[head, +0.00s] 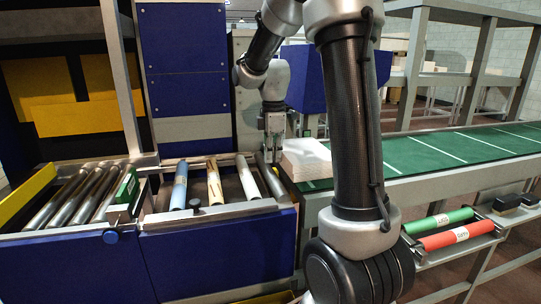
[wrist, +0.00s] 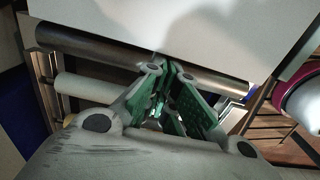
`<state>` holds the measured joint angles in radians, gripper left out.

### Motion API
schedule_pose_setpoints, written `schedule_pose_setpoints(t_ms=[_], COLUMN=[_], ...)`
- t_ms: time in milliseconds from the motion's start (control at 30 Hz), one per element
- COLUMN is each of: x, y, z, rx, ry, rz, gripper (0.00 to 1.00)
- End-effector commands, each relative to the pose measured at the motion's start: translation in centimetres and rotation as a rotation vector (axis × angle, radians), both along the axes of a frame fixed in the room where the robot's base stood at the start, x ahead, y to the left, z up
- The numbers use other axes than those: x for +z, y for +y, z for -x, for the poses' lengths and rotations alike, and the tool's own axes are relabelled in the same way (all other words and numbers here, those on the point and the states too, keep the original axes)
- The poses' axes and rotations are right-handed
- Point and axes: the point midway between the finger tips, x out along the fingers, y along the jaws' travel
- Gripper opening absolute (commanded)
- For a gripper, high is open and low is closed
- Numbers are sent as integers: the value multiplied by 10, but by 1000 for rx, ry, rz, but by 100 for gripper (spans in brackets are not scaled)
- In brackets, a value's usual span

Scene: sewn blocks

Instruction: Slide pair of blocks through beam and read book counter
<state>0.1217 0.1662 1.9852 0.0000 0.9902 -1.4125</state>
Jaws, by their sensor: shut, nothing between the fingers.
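A white stack of blocks (head: 306,160) lies at the near left end of the green conveyor belt (head: 430,150); part of it is hidden behind my arm. I cannot tell how many blocks are in it. My gripper (head: 273,155) points down just left of the stack, above the dark end roller. In the wrist view my gripper (wrist: 163,70) has its green-padded fingers together and empty. Their tips are at the edge of a large white surface (wrist: 190,35), which looks like the stack. I cannot tell whether they touch it. I cannot make out a beam or a counter display.
A roller bay left of the stack holds blue (head: 180,185), cream (head: 214,181) and white (head: 248,178) rollers. Bare metal rollers (head: 70,198) lie farther left. Green (head: 440,220) and red (head: 456,235) rollers sit on a front rack. The belt right of my arm is clear.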

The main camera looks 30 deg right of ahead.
Motion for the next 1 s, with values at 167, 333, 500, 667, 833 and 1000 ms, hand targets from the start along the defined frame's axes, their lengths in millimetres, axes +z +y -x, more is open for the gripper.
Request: schedule_pose_setpoints(t_ms=[167,333,500,667,833,1000], x=[0,0,0,0,0,0], y=[-4,-40,-89,-136,-185,-234], z=[1,11,26,39,53,68], rx=[-1,-7,-9,-8,-7,-7], ry=[0,0,1,0,1,1], rz=[0,1,1,1,1,1], gripper=[0,0,0,0,0,0])
